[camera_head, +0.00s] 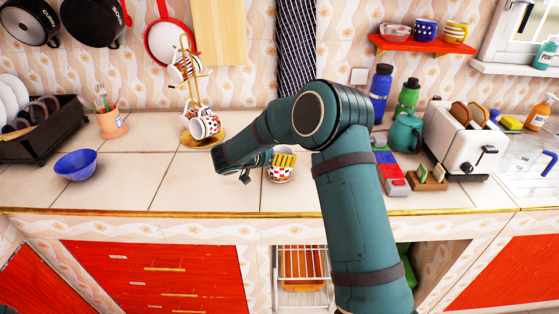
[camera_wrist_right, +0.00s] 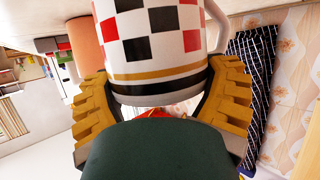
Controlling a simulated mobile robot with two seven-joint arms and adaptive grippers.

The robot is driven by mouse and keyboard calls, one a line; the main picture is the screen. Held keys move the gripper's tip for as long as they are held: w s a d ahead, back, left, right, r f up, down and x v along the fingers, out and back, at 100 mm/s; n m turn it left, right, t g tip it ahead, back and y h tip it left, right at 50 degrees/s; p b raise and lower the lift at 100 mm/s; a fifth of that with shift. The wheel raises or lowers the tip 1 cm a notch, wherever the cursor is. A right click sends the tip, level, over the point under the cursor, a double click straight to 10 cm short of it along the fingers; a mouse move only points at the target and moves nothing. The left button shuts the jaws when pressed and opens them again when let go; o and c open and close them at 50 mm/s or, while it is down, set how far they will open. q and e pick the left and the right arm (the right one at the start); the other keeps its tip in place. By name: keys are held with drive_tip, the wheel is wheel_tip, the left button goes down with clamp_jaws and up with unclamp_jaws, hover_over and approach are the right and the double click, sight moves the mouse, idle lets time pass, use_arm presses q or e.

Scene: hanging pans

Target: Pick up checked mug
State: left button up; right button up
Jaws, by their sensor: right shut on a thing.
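The checked mug (camera_head: 281,175) is white with red and black squares and a gold band. In the head view it is at the counter's middle, partly hidden by my right gripper (camera_head: 283,160). In the right wrist view the checked mug (camera_wrist_right: 155,45) fills the upper middle, between the yellow ridged fingers of my right gripper (camera_wrist_right: 165,105). The right gripper is shut on it. From these views I cannot tell whether the mug touches the counter. My left gripper is not in view.
A gold mug stand (camera_head: 207,138) with several patterned mugs stands left of my right arm. A blue bowl (camera_head: 76,164) is further left. A white toaster (camera_head: 459,136), a teal teapot (camera_head: 406,131) and bottles stand at right. The counter front at centre-left is clear.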

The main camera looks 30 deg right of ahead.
drive_tip(key=shift+r, duration=0.15)
wheel_tip(320, 180, up, 10)
drive_tip(key=p, duration=0.3)
idle(0.7)
